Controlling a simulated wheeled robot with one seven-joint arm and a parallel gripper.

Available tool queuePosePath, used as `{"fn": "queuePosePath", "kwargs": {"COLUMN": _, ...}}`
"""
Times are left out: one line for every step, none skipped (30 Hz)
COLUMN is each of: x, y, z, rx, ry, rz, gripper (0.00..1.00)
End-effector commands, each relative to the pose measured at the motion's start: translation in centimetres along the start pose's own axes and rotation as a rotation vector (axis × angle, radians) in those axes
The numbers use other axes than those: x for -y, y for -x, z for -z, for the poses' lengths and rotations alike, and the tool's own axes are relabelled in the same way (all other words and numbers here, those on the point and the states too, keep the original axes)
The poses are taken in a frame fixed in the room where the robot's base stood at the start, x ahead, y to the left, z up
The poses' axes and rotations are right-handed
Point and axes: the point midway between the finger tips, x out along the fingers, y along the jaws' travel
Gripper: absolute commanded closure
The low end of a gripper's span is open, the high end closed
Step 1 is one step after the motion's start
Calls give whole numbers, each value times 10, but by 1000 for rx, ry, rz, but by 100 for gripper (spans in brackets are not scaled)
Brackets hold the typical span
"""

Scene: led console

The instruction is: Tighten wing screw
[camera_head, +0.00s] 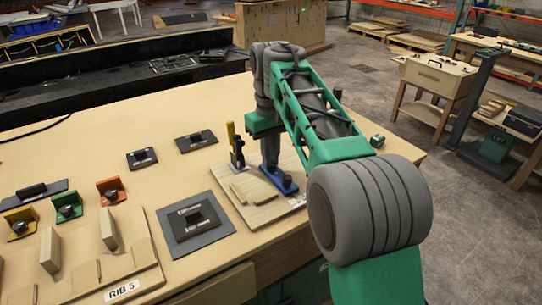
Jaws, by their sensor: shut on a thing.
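My gripper (270,165) points down over a blue bracket (284,182) on a light wooden board (262,212). It is shut at the top of the bracket, on what appears to be the wing screw. The screw itself is hidden behind the fingers and too small to make out, so its turn and seating cannot be told. A yellow-handled toggle clamp (235,143) stands upright just left of my gripper, on the same board.
A grey plate (178,236) with a black block lies left of the board. A wooden fixture labelled RIB 5 (90,268) fills the front left.

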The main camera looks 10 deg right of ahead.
Motion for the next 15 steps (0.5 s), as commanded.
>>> {"fn": "queuePosePath", "kwargs": {"x": 0, "y": 2, "z": 1, "rx": -6, "ry": -5, "rz": -2, "gripper": 100}}
{"fn": "queuePosePath", "kwargs": {"x": 0, "y": 2, "z": 1, "rx": -6, "ry": -8, "rz": -2, "gripper": 100}}
{"fn": "queuePosePath", "kwargs": {"x": 0, "y": 3, "z": 1, "rx": -6, "ry": -10, "rz": -2, "gripper": 100}}
{"fn": "queuePosePath", "kwargs": {"x": 0, "y": 3, "z": 1, "rx": -6, "ry": -10, "rz": -2, "gripper": 100}}
{"fn": "queuePosePath", "kwargs": {"x": 0, "y": 3, "z": 1, "rx": -7, "ry": -11, "rz": -2, "gripper": 100}}
{"fn": "queuePosePath", "kwargs": {"x": 0, "y": 3, "z": 1, "rx": -7, "ry": -11, "rz": -2, "gripper": 100}}
{"fn": "queuePosePath", "kwargs": {"x": 0, "y": 3, "z": 1, "rx": -7, "ry": -11, "rz": -2, "gripper": 100}}
{"fn": "queuePosePath", "kwargs": {"x": 0, "y": 3, "z": 1, "rx": -7, "ry": -11, "rz": -2, "gripper": 100}}
{"fn": "queuePosePath", "kwargs": {"x": 0, "y": 3, "z": 1, "rx": -7, "ry": -11, "rz": -2, "gripper": 100}}
{"fn": "queuePosePath", "kwargs": {"x": 0, "y": 3, "z": 1, "rx": -7, "ry": -11, "rz": -2, "gripper": 100}}
{"fn": "queuePosePath", "kwargs": {"x": 0, "y": 3, "z": 1, "rx": -8, "ry": -11, "rz": -2, "gripper": 100}}
{"fn": "queuePosePath", "kwargs": {"x": 0, "y": 3, "z": 1, "rx": -8, "ry": -11, "rz": -2, "gripper": 100}}
{"fn": "queuePosePath", "kwargs": {"x": 0, "y": 3, "z": 1, "rx": -8, "ry": -11, "rz": -2, "gripper": 100}}
{"fn": "queuePosePath", "kwargs": {"x": 0, "y": 3, "z": 1, "rx": -8, "ry": -10, "rz": -2, "gripper": 86}}
{"fn": "queuePosePath", "kwargs": {"x": 0, "y": 3, "z": 1, "rx": -8, "ry": -10, "rz": -2, "gripper": 83}}
